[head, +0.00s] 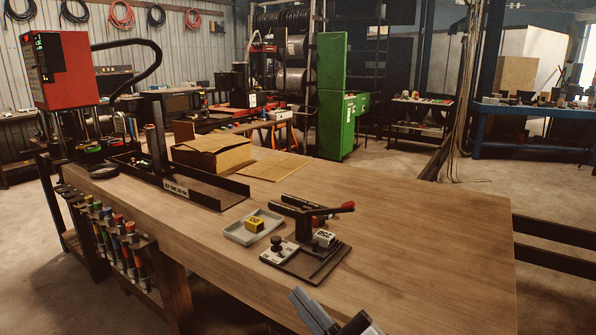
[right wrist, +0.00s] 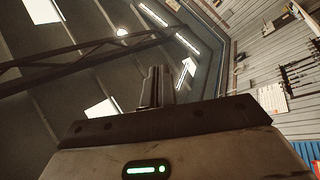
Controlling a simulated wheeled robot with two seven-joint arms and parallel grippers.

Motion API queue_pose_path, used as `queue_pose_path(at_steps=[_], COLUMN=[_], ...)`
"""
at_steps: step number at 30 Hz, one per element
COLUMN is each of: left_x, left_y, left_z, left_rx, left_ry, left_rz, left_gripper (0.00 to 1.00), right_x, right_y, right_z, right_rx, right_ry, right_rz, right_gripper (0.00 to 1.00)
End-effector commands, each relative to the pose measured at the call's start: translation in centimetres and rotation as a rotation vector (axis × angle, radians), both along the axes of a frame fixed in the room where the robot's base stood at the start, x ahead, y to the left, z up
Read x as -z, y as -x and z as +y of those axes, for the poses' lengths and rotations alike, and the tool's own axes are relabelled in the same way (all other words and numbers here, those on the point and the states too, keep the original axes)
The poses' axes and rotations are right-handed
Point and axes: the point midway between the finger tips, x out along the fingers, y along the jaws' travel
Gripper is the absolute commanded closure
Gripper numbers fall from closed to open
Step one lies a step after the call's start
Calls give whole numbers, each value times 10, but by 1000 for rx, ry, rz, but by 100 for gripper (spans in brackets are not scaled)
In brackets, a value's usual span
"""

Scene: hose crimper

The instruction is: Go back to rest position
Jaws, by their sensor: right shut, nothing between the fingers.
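My right gripper (head: 312,310) shows at the bottom edge of the head view, in front of the bench and clear of the objects on it. In the right wrist view its fingers (right wrist: 157,86) are together with nothing between them, and they point toward the roof. My left gripper is not in view. On the wooden bench (head: 430,240) stands a small dark fixture (head: 330,262) with a red-tipped lever (head: 346,207) and a numbered grey block (head: 324,238). Beside it a yellow block (head: 254,224) sits in a shallow grey tray (head: 235,232).
A labelled dark rack (head: 222,196), an open cardboard box (head: 212,152) and a red machine (head: 60,70) stand farther back. Several coloured-top tools (head: 129,227) hang along the bench's left edge. The right part of the bench is clear.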

Motion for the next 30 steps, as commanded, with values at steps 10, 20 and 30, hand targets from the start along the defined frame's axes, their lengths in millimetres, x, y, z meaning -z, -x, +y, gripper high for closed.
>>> queue_pose_path(at_steps=[10,20,30], left_x=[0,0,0], left_y=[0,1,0], left_z=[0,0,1], left_rx=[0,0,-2], left_ry=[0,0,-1], left_rz=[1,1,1], left_gripper=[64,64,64], right_x=[225,297,299], right_y=[74,154,155], right_z=[-108,-143,-144], right_rx=[393,538,541], right_ry=[-186,-232,-232], right_rz=[971,1327,1332], right_gripper=[100,100,100])
